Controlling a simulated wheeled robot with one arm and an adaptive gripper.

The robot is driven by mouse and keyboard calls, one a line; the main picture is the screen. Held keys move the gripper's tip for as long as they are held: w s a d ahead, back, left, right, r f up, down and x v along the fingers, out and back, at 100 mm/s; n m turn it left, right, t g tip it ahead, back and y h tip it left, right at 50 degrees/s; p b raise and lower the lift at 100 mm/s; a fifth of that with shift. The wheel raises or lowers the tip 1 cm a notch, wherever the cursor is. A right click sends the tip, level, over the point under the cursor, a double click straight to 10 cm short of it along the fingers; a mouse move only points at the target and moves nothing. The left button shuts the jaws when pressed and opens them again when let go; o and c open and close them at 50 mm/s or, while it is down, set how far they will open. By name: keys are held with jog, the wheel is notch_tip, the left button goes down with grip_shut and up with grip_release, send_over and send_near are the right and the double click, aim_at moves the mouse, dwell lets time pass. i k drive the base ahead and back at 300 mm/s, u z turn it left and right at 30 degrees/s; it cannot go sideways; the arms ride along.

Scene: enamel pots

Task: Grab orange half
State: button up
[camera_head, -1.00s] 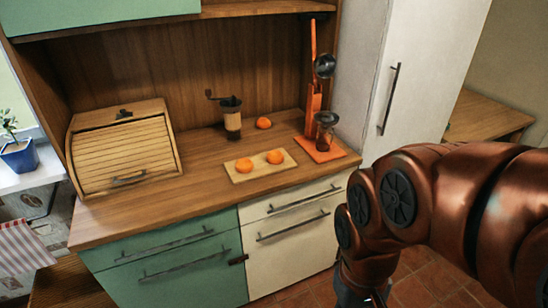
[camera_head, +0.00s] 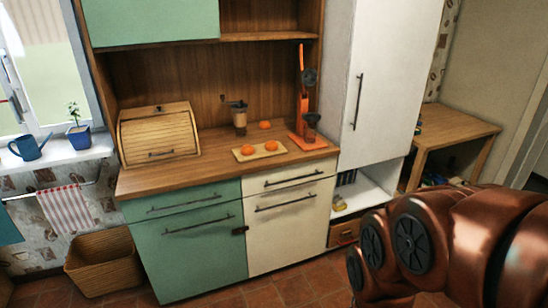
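Two orange halves lie side by side on a small light wooden board on the wooden counter (camera_head: 205,173). The left half is orange (camera_head: 247,149) and the right half is orange (camera_head: 271,146). Another orange piece (camera_head: 265,125) sits behind the board (camera_head: 258,154), directly on the counter; I cannot tell if it is whole or halved. My copper-coloured arm fills the lower right, well apart from the counter. My gripper is outside the picture.
A roll-top bread box (camera_head: 158,136) stands at the counter's left, a manual grinder (camera_head: 239,117) at the back. An orange press (camera_head: 307,120) stands at the right, beside a tall white cabinet (camera_head: 383,80). A wicker basket (camera_head: 105,263) is on the floor at left. Tiled floor before the cabinets is open.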

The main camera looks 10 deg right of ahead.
aim_at(272, 145)
jog(key=u, duration=0.95)
jog(key=i, duration=2)
jog(key=z, duration=0.95)
